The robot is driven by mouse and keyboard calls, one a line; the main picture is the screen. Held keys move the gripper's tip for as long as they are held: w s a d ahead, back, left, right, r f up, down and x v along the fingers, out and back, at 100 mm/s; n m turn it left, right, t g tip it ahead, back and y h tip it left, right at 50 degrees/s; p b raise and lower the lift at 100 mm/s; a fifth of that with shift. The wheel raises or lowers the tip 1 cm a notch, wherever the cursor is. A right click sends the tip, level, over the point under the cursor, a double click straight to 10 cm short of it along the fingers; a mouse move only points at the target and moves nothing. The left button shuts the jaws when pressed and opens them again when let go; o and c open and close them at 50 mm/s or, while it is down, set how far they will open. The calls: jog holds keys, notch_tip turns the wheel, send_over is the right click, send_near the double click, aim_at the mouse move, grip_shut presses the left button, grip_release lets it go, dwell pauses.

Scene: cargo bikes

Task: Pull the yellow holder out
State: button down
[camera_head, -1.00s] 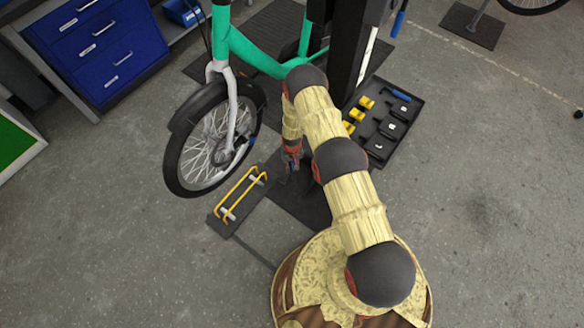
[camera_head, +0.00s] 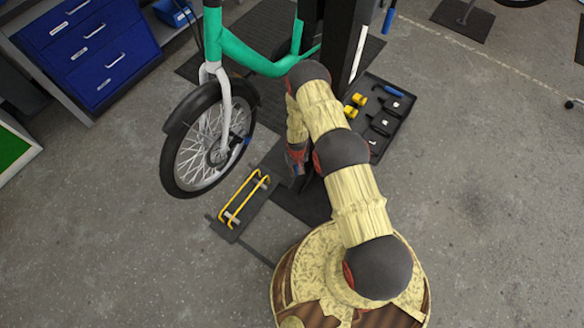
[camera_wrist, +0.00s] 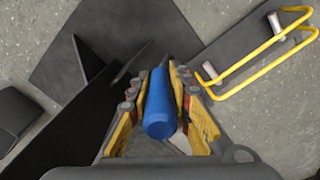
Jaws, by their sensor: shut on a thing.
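The yellow holder (camera_head: 240,197), a pair of long yellow bars, lies across a dark plate on the floor beside the bike's front wheel. In the wrist view the yellow holder (camera_wrist: 263,66) is at the upper right, apart from my fingers, with grey cylinders near its ends. My gripper (camera_wrist: 158,92) is shut on a blue-handled tool (camera_wrist: 161,108), with yellow-padded fingers on both sides of the handle. The tool's far end is dark and partly hidden. In the head view my gripper (camera_head: 297,168) is right of the holder, partly hidden by my arm.
The teal bike's front wheel (camera_head: 208,145) stands just behind the holder. A black post (camera_head: 339,40) rises behind my arm. A dark tool tray (camera_head: 402,108) with yellow pieces lies at the right. Blue drawers (camera_head: 98,57) stand at the upper left. Grey floor is open at the lower left.

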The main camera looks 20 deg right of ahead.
jog(key=c, duration=1.7)
grip_release()
jog(key=shift+c, duration=0.2)
jog(key=shift+o, duration=0.6)
notch_tip(320, 180, up, 12)
jog(key=shift+f, duration=0.1)
